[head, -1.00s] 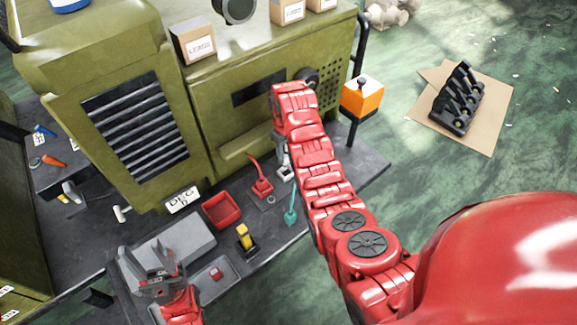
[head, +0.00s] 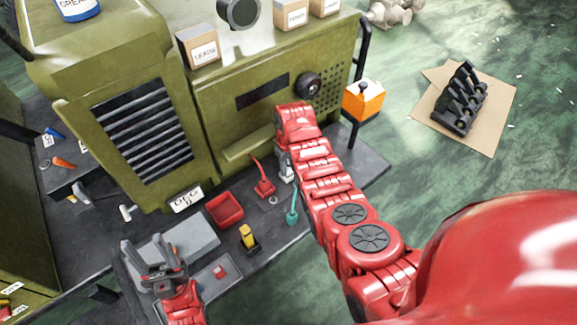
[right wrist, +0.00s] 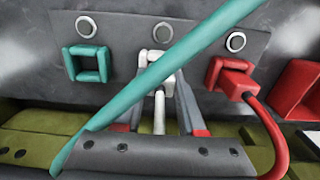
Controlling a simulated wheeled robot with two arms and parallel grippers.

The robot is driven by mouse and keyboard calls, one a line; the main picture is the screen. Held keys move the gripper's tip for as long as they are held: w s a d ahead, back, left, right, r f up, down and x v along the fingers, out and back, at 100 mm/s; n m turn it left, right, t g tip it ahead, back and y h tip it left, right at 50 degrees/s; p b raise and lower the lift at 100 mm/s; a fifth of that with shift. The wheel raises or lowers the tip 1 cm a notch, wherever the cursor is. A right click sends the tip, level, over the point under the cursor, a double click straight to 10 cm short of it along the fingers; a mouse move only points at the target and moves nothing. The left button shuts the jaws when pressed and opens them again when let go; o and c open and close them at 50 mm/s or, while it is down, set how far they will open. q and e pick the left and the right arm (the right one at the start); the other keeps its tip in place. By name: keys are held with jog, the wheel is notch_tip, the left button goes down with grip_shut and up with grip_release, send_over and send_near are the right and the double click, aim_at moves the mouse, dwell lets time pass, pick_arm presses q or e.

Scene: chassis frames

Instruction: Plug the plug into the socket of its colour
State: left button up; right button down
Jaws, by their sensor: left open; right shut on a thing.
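My right gripper (right wrist: 161,80) is shut on a white plug (right wrist: 161,66) with a thin white cable between its fingers. The plug is at the white socket (right wrist: 142,60), the middle one of the row; I cannot tell how deep it sits. A red plug (right wrist: 239,83) with a red cable is at the red socket (right wrist: 213,73). The teal socket (right wrist: 87,63) looks empty. A teal cable (right wrist: 135,95) crosses in front of the camera; its end is hidden. In the head view my right gripper (head: 286,168) points down at the bench. My left gripper (head: 158,256) is open and empty.
The olive machine (head: 220,120) stands behind the sockets on the dark bench (head: 350,170). A red tray (head: 225,209) and a yellow and black piece (head: 249,238) are beside them. An orange box (head: 363,100) with a black knob is at the right.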

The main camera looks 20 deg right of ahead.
aim_at(288, 165)
jog(key=c, duration=0.5)
grip_release()
jog(key=shift+r, duration=0.15)
notch_tip(288, 165, up, 9)
jog(key=shift+w+f+b, duration=0.15)
jog(key=shift+f+b, duration=0.05)
jog(key=shift+b, duration=1)
notch_tip(288, 165, up, 3)
jog(key=p, duration=0.3)
jog(key=shift+r, duration=0.2)
jog(key=shift+f, duration=0.1)
